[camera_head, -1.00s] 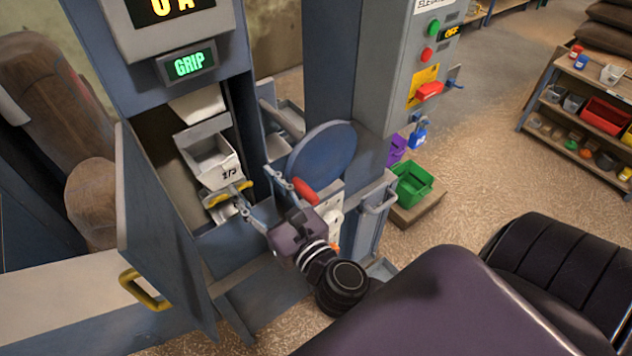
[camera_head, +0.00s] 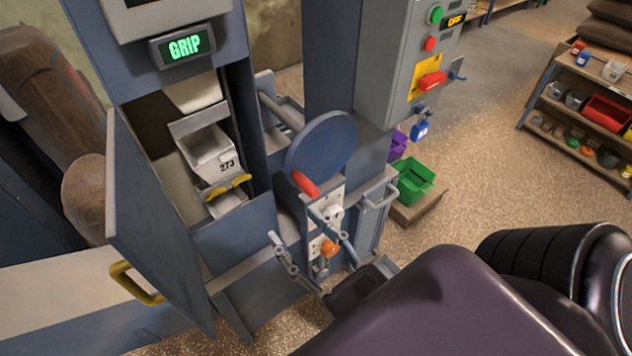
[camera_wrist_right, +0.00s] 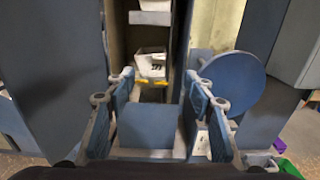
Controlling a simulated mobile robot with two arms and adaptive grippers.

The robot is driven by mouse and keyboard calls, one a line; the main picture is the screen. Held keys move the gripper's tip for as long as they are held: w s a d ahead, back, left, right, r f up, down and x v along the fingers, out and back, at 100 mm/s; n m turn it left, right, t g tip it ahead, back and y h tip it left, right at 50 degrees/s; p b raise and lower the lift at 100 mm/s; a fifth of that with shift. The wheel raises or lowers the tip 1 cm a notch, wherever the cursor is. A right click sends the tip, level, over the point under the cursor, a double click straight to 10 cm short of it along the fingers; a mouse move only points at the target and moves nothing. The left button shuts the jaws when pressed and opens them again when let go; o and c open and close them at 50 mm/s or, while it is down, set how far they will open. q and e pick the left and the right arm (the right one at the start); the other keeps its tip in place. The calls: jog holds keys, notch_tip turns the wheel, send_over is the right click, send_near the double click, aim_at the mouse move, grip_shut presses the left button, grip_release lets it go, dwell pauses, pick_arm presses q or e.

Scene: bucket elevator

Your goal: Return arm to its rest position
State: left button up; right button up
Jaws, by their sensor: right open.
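My right gripper (camera_head: 302,228) is open and empty, in front of the elevator's lower front in the head view. Its two fingers also show, spread apart, in the right wrist view (camera_wrist_right: 163,92). My right arm reaches in from the lower right of the head view. A white bucket marked 273 (camera_head: 208,153) with a yellow lip (camera_head: 228,186) sits in the open shaft, apart from the gripper. It shows small in the right wrist view (camera_wrist_right: 151,64) beyond the fingers. My left gripper is not in view.
The elevator door (camera_head: 150,225) stands open with a yellow handle (camera_head: 138,283). A blue disc (camera_head: 322,145) with a red grip (camera_head: 305,184) is close to my right gripper. A control box (camera_head: 395,60), a green bin (camera_head: 412,183) and a shelf (camera_head: 590,110) are to the right.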

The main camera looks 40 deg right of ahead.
jog(key=shift+s, duration=2.1)
jog(key=s+d+f+m+g+h, duration=0.1)
jog(key=s+d+f+m+g, duration=0.3)
jog(key=f, duration=1.1)
jog(key=s+d+f+m+g+h, duration=0.1)
jog(key=d+f+m+g, duration=0.3)
jog(key=f, duration=1)
jog(key=s+d+f+m+g, duration=0.15)
jog(key=f+m, duration=0.45)
jog(key=f, duration=0.9)
jog(key=s+a+f+m+g, duration=0.2)
jog(key=s+f+m+g, duration=0.1)
jog(key=s+f+m, duration=0.4)
jog(key=s+a+f+m+g+y, duration=0.1)
jog(key=s+a+f+m+g, duration=0.1)
jog(key=s+f+m+g, duration=0.2)
jog(key=s+f+m, duration=0.3)
jog(key=f+m, duration=0.5)
jog(key=m, duration=0.1)
jog(key=shift+s+f, duration=0.35)
jog(key=shift+f, duration=0.05)
jog(key=shift+g, duration=0.25)
